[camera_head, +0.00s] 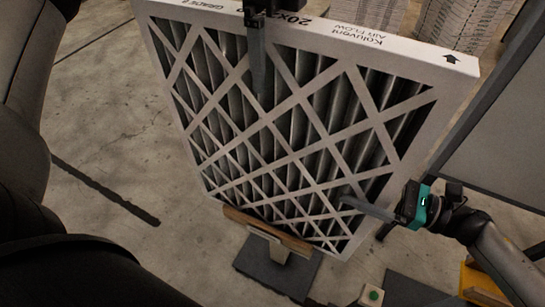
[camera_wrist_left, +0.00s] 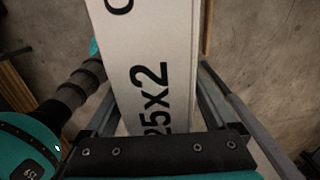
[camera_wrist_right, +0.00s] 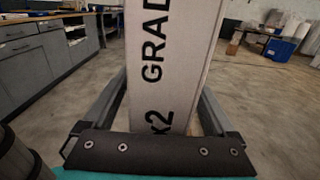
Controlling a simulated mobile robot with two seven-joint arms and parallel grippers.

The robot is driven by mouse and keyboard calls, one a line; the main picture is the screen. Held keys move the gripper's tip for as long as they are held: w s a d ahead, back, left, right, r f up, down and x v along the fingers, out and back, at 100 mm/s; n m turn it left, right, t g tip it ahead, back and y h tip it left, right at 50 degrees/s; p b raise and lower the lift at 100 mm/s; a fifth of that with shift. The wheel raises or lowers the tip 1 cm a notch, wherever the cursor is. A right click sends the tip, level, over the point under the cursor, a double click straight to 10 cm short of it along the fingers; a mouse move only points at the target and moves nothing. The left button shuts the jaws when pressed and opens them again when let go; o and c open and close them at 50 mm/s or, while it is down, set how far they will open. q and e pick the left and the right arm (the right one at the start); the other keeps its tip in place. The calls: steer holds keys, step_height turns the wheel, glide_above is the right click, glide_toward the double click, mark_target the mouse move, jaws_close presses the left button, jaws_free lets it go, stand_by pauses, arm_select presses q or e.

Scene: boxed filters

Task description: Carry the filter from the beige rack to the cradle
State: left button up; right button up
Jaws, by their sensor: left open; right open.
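The large white-framed pleated filter (camera_head: 290,125) stands tilted in the middle of the head view. Its lower edge is at a tan wooden rail (camera_head: 268,232) on a pale post with a dark base plate; whether this is the rack or the cradle I cannot tell. My left gripper (camera_head: 258,62) is open at the top edge, one finger in front of the filter's face. My right gripper (camera_head: 368,208) is open at the right side edge, one finger across the face. Both wrist views show the filter's printed edge (camera_wrist_left: 145,50) (camera_wrist_right: 172,60) between spread fingers. The far fingers are hidden in the head view.
A grey panel (camera_head: 500,140) stands close at the right. A small box with a green button (camera_head: 371,294) and a yellow item (camera_head: 480,282) are low at the right. Pale stacks (camera_head: 460,20) stand behind. The concrete floor (camera_head: 105,120) at the left is mostly clear.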

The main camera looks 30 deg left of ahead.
arm_select(q)
steer(key=shift+f, duration=0.15)
arm_select(e)
steer(key=shift+a, duration=0.1)
arm_select(q)
jaws_close()
arm_select(e)
jaws_close()
stand_by(0.5)
